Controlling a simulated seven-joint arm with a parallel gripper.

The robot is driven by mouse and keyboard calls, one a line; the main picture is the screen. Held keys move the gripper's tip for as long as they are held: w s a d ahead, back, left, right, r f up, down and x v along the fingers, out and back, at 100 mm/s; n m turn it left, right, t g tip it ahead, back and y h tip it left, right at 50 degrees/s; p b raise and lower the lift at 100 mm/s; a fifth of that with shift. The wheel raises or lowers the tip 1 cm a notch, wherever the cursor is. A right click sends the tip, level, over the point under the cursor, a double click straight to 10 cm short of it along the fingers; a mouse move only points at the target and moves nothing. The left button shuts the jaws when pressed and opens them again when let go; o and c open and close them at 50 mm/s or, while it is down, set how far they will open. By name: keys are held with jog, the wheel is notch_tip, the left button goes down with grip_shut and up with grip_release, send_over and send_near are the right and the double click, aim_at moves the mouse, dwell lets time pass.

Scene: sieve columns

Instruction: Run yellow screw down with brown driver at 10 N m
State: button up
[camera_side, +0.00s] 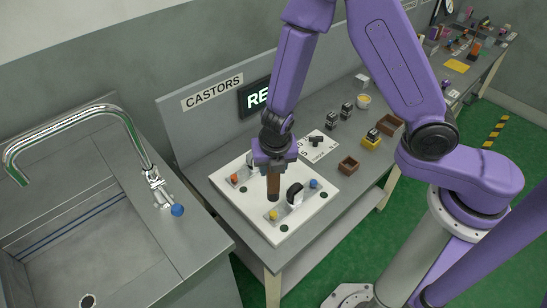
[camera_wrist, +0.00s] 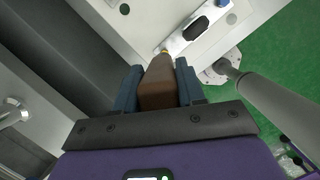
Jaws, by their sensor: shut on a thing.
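My gripper (camera_side: 273,167) is shut on the brown driver (camera_side: 273,187), which hangs upright with its lower end pointing down over the white board (camera_side: 252,208). The yellow screw (camera_side: 273,214) shows just below the driver's lower end, on a grey plate on the board. In the wrist view, the brown driver (camera_wrist: 158,88) sits between both fingers of my gripper (camera_wrist: 160,80). A bit of yellow (camera_wrist: 163,50) peeks past the driver's far end there. I cannot tell whether driver and screw touch.
A black castor wheel (camera_side: 295,193) stands close right of the driver, with a blue screw (camera_side: 313,183) beyond it. An orange screw (camera_side: 234,178) is at the board's left. A sink with a tap (camera_side: 150,170) stands left of the bench.

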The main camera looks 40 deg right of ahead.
aim_at(273, 187)
jog(key=shift+f, duration=3.75)
jog(key=shift+s+f, duration=0.1)
jog(key=shift+f, duration=0.3)
